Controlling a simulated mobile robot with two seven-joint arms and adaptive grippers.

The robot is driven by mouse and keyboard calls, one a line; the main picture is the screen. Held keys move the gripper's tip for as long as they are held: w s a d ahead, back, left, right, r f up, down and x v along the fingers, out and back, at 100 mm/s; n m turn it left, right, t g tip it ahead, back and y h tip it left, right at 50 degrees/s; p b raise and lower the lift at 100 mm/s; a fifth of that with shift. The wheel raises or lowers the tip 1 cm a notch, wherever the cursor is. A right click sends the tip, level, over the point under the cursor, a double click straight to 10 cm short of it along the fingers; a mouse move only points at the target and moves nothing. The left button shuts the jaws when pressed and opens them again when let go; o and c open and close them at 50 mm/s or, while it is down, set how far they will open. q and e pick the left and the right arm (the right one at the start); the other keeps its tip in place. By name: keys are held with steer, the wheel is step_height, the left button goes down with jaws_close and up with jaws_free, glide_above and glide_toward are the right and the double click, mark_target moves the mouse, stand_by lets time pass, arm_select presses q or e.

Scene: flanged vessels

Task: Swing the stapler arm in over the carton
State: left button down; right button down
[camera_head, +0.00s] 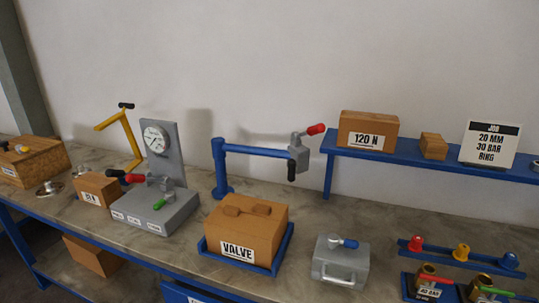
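The stapler arm (258,152) is a blue horizontal bar on a blue post (220,170) that stands on the bench behind the carton. The bar reaches right from the post. At its end hangs a grey stapler head (298,153) with a red-tipped lever (316,130) and a black grip (291,171). The brown carton (265,233) is labelled VALVE and sits in a blue tray (284,249) near the front edge. Its top has two small brown pieces. The stapler head appears behind and right of the carton, not above it. Neither gripper is in view.
A grey test block (160,213) with a gauge (156,139) stands left of the carton. A grey box with a handle (340,263) stands to its right. A blue shelf (430,159) carries boxes and a sign at the back right. Valves (430,283) lie at the front right.

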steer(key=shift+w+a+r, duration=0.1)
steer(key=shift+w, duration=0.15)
